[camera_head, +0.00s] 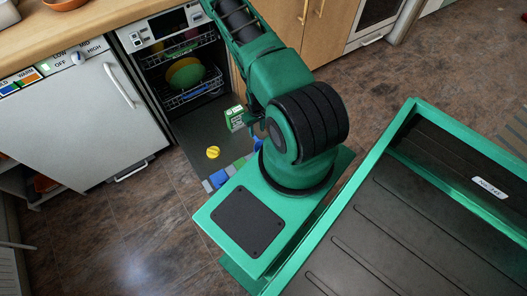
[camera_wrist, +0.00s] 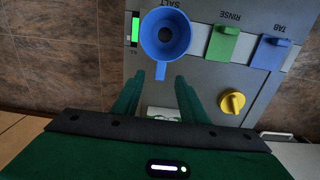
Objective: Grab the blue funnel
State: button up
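The blue funnel (camera_wrist: 152,40) is at the upper middle of the wrist view, with its round mouth and dark centre hole facing the camera. It sits at the label SALT on a grey panel (camera_wrist: 205,92), which lies on the open dishwasher door (camera_head: 200,125). My gripper (camera_wrist: 156,76) is open, with its two green fingers spread apart. In the head view my arm covers much of the gripper, and the funnel cannot be clearly told among small blue and green patches.
A green flap (camera_wrist: 224,42) at RINSE and a blue flap (camera_wrist: 270,52) at TAB are right of the funnel. A yellow knob (camera_wrist: 232,102) is below them. A green display (camera_wrist: 135,30) is left. Dishwasher racks (camera_head: 190,90) hold bowls.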

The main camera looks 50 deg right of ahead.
aim_at(257, 139)
notch_tip(257, 139, down, 10)
jog(key=shift+a+r, duration=0.1)
dwell(0.5)
grip_shut()
